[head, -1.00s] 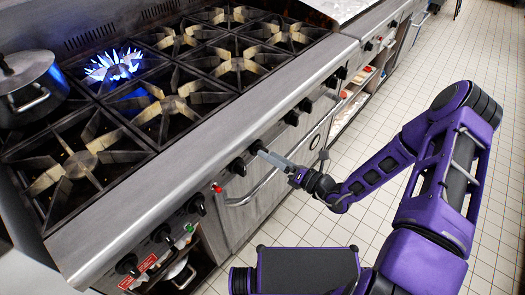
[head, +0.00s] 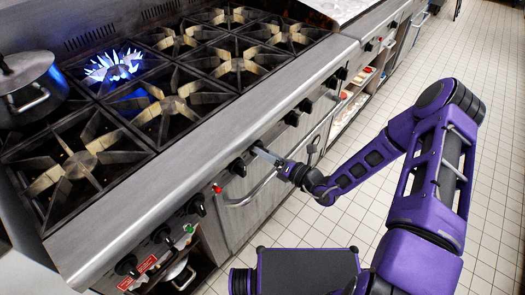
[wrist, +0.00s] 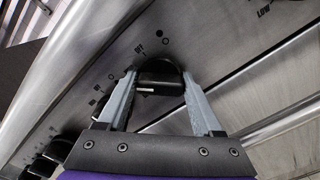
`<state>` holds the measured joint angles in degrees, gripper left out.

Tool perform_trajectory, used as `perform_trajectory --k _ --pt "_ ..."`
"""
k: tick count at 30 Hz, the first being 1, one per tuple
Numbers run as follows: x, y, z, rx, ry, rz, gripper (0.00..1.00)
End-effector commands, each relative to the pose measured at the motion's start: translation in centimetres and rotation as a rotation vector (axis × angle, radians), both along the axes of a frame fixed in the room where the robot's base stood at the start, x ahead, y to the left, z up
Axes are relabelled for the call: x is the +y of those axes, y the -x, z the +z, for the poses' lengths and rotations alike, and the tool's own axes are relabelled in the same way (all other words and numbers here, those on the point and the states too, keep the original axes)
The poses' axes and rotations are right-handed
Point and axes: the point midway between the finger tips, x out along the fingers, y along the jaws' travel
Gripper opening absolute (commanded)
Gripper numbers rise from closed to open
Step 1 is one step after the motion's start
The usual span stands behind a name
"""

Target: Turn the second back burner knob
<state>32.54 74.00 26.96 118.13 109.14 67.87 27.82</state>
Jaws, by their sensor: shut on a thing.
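My gripper (head: 258,150) reaches the front control panel of the range from the right. In the wrist view my gripper (wrist: 160,92) has one grey finger on each side of a black knob (wrist: 160,74) and is shut on it. The knob carries a pale mark at its lower left, and a small OFF label is printed on the panel just above it. In the head view the fingertips largely hide this knob. A blue flame burns on the second back burner (head: 114,66). Which burner the held knob serves cannot be told.
Another black knob (head: 237,167) is just left of my gripper, and one (head: 292,118) is to the right. A steel oven handle (head: 262,186) runs below. A lidded pot (head: 30,88) stands at the back left. The tiled floor (head: 400,70) on the right is clear.

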Motion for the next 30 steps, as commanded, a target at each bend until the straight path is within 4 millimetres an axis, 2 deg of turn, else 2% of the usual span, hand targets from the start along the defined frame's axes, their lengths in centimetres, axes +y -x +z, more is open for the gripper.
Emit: perform_trajectory --k 1,3,14,30 --pt "0.01 0.02 0.01 0.0 0.0 0.0 0.2" --pt "0.0 0.03 0.01 0.0 0.0 0.0 0.12" --pt "0.02 0.02 0.07 -0.058 0.044 0.001 0.12" --pt "0.03 0.01 0.11 -0.417 0.322 0.0 0.12"
